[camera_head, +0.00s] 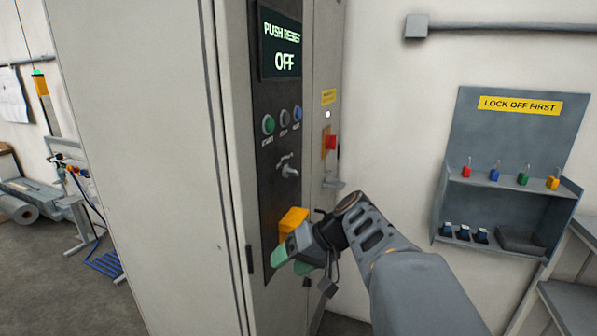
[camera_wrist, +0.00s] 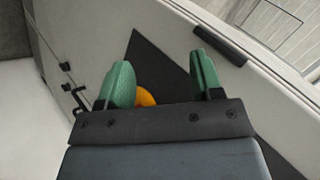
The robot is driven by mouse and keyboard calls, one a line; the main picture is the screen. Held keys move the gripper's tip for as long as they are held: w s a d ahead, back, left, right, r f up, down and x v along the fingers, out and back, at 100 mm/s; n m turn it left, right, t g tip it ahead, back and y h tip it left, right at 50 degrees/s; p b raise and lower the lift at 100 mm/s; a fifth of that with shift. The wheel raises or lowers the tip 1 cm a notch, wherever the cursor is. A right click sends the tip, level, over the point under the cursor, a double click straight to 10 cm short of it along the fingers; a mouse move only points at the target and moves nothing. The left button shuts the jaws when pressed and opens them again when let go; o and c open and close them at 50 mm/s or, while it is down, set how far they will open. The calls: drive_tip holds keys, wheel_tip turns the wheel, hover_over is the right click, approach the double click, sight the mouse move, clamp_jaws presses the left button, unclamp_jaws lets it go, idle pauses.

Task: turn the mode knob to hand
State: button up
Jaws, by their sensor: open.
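The mode knob (camera_head: 289,171) is a grey lever knob on the dark control panel (camera_head: 271,195) of a tall cabinet in the head view. It sits below the row of round buttons, and its pointing direction is too small to read. My gripper (camera_head: 290,262) is below the knob, in front of the lower part of the panel. Its green fingers are apart and empty in the wrist view (camera_wrist: 162,80). An orange-yellow part (camera_head: 292,220) is just behind my gripper, and a bit of it shows between the fingers in the wrist view (camera_wrist: 146,97). The knob is not visible in the wrist view.
A display (camera_head: 281,48) above reads "PUSH RESET OFF". Green, grey and blue buttons (camera_head: 283,117) are above the knob. A red switch (camera_head: 331,142) and a handle (camera_head: 333,184) are on the cabinet's right side. A lock shelf (camera_head: 510,185) hangs on the right wall.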

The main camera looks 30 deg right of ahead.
drive_tip(key=w+d+r+t+y, duration=0.2)
drive_tip(key=w+d+r+t, duration=0.15)
drive_tip(key=d+r, duration=0.4)
drive_tip(key=n+t+y, duration=0.2)
drive_tip(key=t, duration=0.3)
approach(296, 171)
drive_tip(key=p+x, duration=0.1)
drive_tip(key=x, duration=0.2)
drive_tip(key=p+x, duration=0.1)
drive_tip(key=x, duration=0.3)
drive_tip(key=p+x, duration=0.1)
drive_tip(key=x, duration=0.2)
drive_tip(key=shift+w+d+f, duration=0.2)
drive_tip(key=shift+w+f, duration=0.05)
drive_tip(key=shift+w, duration=0.3)
drive_tip(key=shift+c, duration=0.3)
drive_tip(key=c, duration=0.9)
drive_tip(key=shift+o, duration=0.2)
